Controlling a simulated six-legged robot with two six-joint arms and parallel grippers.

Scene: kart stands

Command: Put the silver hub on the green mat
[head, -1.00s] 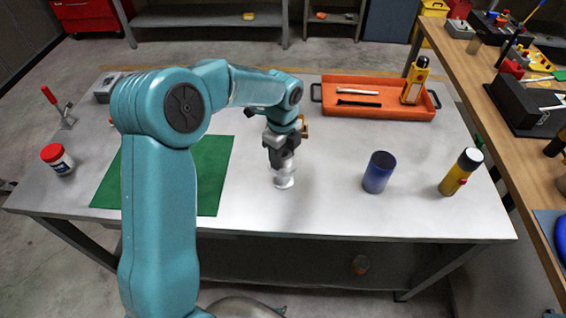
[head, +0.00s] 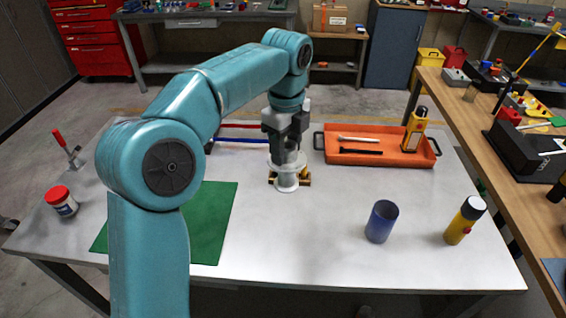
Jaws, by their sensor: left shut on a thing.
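The silver hub (head: 287,183), a pale flanged piece, hangs upright below my left gripper (head: 286,154). The gripper is shut on it, and the hub appears to be above the table. The green mat (head: 213,228) lies flat to the left of the hub. My left arm covers part of the mat's left side. In the picture the hub is to the right of the mat's far right corner, not over it. My right gripper is not in view.
A brass-coloured piece (head: 304,180) shows just behind the hub. A red-lidded jar (head: 62,203) is at the left. The table's front middle (head: 300,245) is clear.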

